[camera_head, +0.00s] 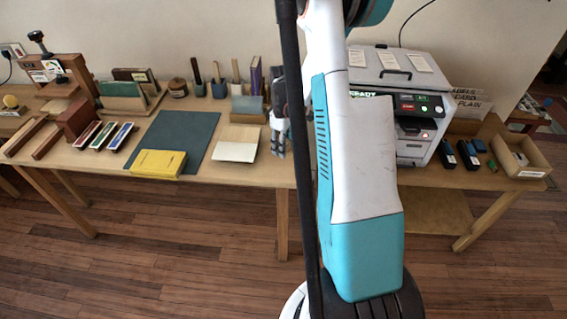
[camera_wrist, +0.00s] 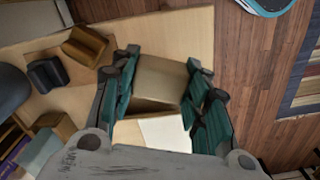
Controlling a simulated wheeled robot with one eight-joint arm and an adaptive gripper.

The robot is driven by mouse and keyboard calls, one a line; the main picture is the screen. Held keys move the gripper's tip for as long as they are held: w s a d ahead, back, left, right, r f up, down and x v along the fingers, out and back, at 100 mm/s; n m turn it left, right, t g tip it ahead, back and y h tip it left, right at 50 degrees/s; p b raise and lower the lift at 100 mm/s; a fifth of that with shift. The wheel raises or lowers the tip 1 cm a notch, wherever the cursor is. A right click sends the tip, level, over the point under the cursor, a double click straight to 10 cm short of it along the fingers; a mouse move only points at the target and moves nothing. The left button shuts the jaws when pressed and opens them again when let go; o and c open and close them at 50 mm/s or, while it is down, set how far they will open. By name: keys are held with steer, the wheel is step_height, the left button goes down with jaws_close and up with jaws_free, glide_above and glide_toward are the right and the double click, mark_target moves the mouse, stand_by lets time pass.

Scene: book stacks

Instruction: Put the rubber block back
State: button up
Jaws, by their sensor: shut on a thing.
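My gripper (camera_wrist: 160,90) is shut on a tan, box-shaped block, which I take to be the rubber block (camera_wrist: 160,80); it shows between the dark green fingers in the wrist view. In the head view my gripper (camera_head: 278,145) points down over the table, just right of a cream sheet or board (camera_head: 237,144). The block cannot be made out there. Whether it touches the table is unclear. A pale sheet (camera_wrist: 165,133) shows beyond the fingers in the wrist view.
A dark green mat (camera_head: 192,128) with a yellow book (camera_head: 158,163) lies to the left. Pots and holders (camera_head: 219,88) stand along the wall. A machine (camera_head: 415,125) stands right of my arm. The table's front edge is close to my gripper.

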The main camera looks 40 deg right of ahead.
mark_target(283, 164)
steer(key=shift+f+b, duration=1.05)
steer(key=shift+f, duration=2.4)
steer(key=shift+f, duration=0.25)
steer(key=o, duration=1.1)
steer(key=shift+r, duration=0.1)
steer(key=shift+r, duration=0.1)
step_height(283, 164, up, 12)
steer(key=p, duration=0.4)
